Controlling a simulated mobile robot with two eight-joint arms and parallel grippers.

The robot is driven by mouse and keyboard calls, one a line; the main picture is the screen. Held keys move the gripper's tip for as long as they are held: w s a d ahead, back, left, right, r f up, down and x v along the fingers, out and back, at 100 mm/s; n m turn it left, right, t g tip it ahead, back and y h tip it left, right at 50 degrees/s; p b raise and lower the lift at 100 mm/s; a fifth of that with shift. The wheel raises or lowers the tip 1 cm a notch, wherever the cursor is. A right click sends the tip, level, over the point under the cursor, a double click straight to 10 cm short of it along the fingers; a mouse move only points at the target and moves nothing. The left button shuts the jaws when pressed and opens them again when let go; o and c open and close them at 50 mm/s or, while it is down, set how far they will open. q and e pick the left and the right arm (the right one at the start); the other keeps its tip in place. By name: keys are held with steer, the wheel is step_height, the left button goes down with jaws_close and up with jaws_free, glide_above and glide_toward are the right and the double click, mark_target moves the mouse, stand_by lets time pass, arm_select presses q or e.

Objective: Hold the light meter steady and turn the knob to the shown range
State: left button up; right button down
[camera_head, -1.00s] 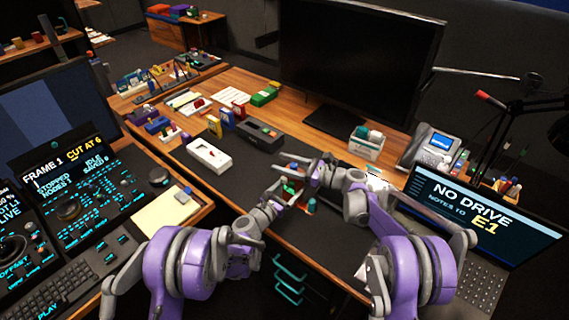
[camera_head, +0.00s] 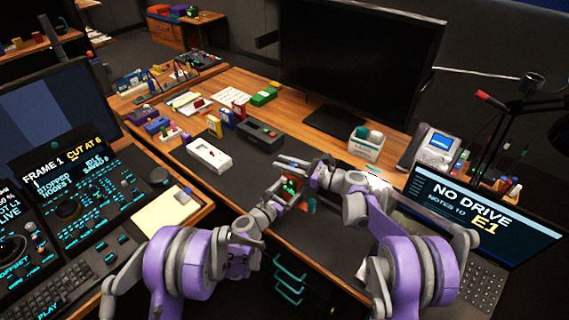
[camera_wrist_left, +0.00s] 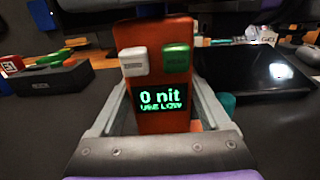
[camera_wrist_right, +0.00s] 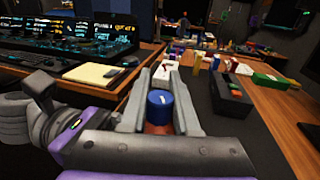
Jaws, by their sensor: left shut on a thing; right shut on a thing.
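The light meter is an orange-red block (camera_wrist_left: 162,105) with a white button, a green button and a dark screen (camera_wrist_left: 161,101) reading "0 nit USE LOW" in green. It also shows, partly covered, in the head view (camera_head: 291,188), above the dark desk mat. My left gripper (camera_head: 279,193) is shut on the meter's body, one finger on each side. My right gripper (camera_wrist_right: 160,98) is shut around the blue knob (camera_wrist_right: 160,100), which has a white mark on top. Orange meter body shows just below the knob.
A white device (camera_head: 208,156) and a dark box (camera_head: 259,135) lie on the desk left of and beyond the meter. A monitor (camera_head: 355,60) stands behind. A laptop (camera_head: 480,220) showing "NO DRIVE" and "NOTES TO E1" is at right. A teal object (camera_head: 311,206) is close to the meter.

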steer(key=m+t+h, duration=0.1)
steer(key=t, duration=0.1)
steer(key=m+t+h, duration=0.2)
steer(key=w+m+t+h, duration=0.1)
steer(key=m+t, duration=0.1)
steer(key=shift+d+t+h, duration=0.3)
steer(key=shift+h, duration=0.1)
steer(key=m+h, duration=0.1)
steer(key=t+h, duration=0.1)
steer(key=m+t+h, duration=0.1)
steer(key=shift+w+d+r+m, duration=0.1)
steer(key=shift+w+d+m, duration=0.15)
steer(key=shift+d+m, duration=0.05)
steer(key=shift+d+m+t+h, duration=0.2)
steer(key=shift+m+t+h, duration=0.2)
steer(key=shift+h, duration=0.2)
steer(key=c, duration=0.6)
jaws_free()
steer(key=shift+c, duration=0.2)
steer(key=v, duration=1.2)
